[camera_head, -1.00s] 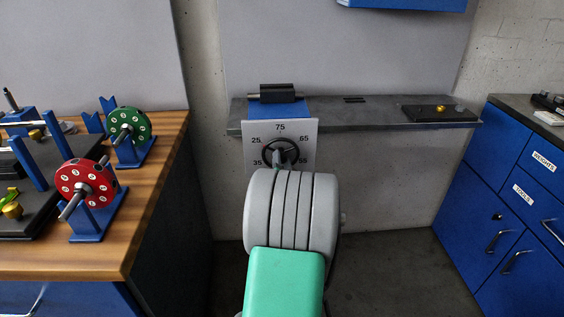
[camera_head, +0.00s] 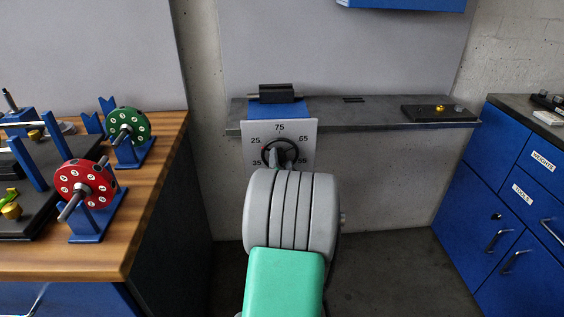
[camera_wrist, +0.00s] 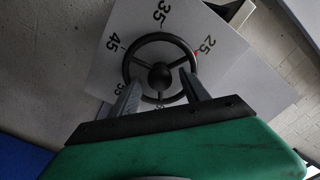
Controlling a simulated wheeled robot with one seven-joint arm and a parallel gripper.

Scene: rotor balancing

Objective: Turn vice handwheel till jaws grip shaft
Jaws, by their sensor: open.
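The vice handwheel (camera_head: 281,151) is a dark three-spoked wheel in front of a white dial plate (camera_head: 308,131) marked with numbers. It also shows in the wrist view (camera_wrist: 161,39), with its round hub in the middle. The vice has a blue body (camera_head: 290,108) and dark jaws (camera_head: 277,93) on top, with a grey shaft end (camera_head: 253,96) showing at the left of the jaws. My gripper (camera_wrist: 156,84) is open at the wheel, its two fingers over the lower rim, one on each side of the hub. I cannot tell whether they touch the rim. My arm hides the wheel's lower part in the head view.
A grey shelf (camera_head: 370,117) carries the vice and a black tray (camera_head: 415,113) with small weights. At left, a wooden bench (camera_head: 150,190) holds a red rotor (camera_head: 88,181) and a green rotor (camera_head: 136,122) on blue stands. Blue cabinets (camera_head: 500,185) stand at right.

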